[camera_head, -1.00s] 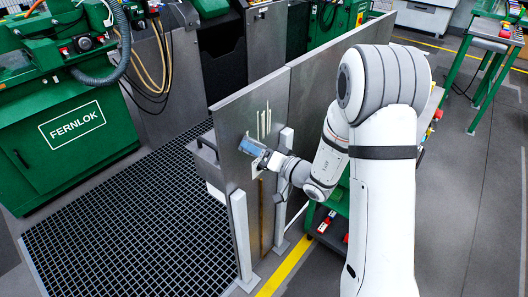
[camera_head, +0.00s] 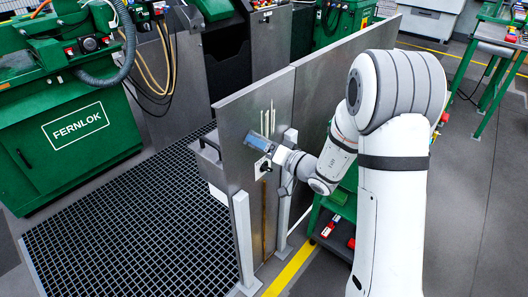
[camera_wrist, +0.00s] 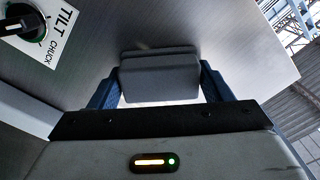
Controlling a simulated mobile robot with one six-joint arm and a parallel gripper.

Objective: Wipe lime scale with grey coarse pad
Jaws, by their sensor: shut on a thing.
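The lime scale shows as pale vertical streaks (camera_head: 267,117) on the upper part of a grey metal panel (camera_head: 280,100). My gripper (camera_wrist: 160,88), with blue fingers, is shut on the grey coarse pad (camera_wrist: 160,72) in the wrist view. In the head view my gripper (camera_head: 257,142) is at the panel face, just below the streaks. The pad faces the panel; I cannot tell whether it touches. The pad's wiping face is hidden.
A TILT CHUCK plate with a black knob (camera_head: 263,168) sits on the panel just below my gripper; its label (camera_wrist: 62,28) shows in the wrist view. A brownish streak (camera_head: 264,215) runs down below it. A green cart (camera_head: 335,225) stands right of the panel.

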